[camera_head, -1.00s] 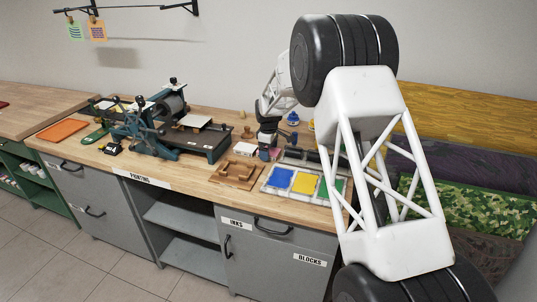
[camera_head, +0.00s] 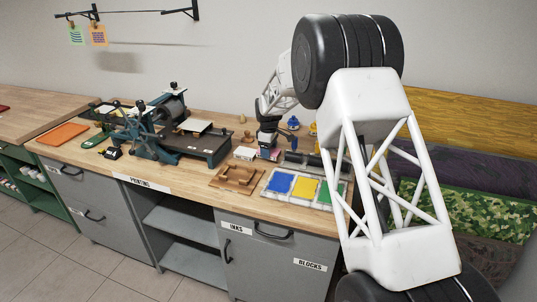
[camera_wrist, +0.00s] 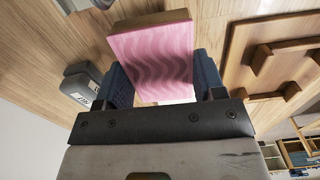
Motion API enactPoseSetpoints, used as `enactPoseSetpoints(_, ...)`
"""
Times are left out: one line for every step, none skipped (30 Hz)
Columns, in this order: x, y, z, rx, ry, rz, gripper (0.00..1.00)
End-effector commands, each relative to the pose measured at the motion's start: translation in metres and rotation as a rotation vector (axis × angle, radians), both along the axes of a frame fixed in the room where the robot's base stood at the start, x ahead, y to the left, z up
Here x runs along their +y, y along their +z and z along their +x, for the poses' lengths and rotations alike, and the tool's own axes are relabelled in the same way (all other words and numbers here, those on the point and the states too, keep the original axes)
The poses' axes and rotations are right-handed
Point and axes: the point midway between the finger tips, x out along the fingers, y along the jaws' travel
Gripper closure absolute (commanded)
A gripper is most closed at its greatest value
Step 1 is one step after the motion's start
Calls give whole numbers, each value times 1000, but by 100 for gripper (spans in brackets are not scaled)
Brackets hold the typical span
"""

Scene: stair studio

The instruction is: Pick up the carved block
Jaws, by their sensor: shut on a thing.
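The carved block (camera_wrist: 152,50) has a pink face cut with wavy grooves and a wooden edge. In the wrist view it sits between the two blue fingers of my gripper (camera_wrist: 162,78), which is shut on it. In the head view my gripper (camera_head: 267,146) is low over the wooden bench (camera_head: 210,182), with a small bit of the pink block (camera_head: 275,154) showing at its fingers. I cannot tell whether the block touches the bench.
A wooden jig (camera_head: 236,177) and a tray of blue, yellow and green ink pads (camera_head: 268,195) lie in front of my gripper. A white box (camera_head: 245,153) is close on its left. A printing press (camera_head: 165,125) stands further left.

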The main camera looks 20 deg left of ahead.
Motion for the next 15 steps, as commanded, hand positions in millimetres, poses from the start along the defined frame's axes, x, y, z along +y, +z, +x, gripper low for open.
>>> enactPoseSetpoints(0, 8, 0, -2, 0, 1, 62)
enactPoseSetpoints(0, 12, 0, -2, 0, 1, 62)
enactPoseSetpoints(0, 18, 0, -1, 0, 1, 62)
enactPoseSetpoints(0, 22, 0, -1, 0, 1, 62)
enactPoseSetpoints(0, 27, 0, -2, 0, 1, 62)
enactPoseSetpoints(0, 34, 1, -3, 0, 2, 62)
enactPoseSetpoints(0, 39, 1, -3, 0, 2, 62)
enactPoseSetpoints(0, 43, 1, -2, 0, 1, 62)
enactPoseSetpoints(0, 49, 0, -2, 0, 1, 62)
enactPoseSetpoints(0, 52, 0, -2, 0, 1, 62)
enactPoseSetpoints(0, 56, 0, -2, 0, 1, 62)
enactPoseSetpoints(0, 60, 0, -1, 0, 1, 62)
enactPoseSetpoints(0, 63, 0, -1, 0, 1, 62)
enactPoseSetpoints(0, 66, 0, 0, 0, 0, 62)
enactPoseSetpoints(0, 70, 0, 0, 0, 0, 62)
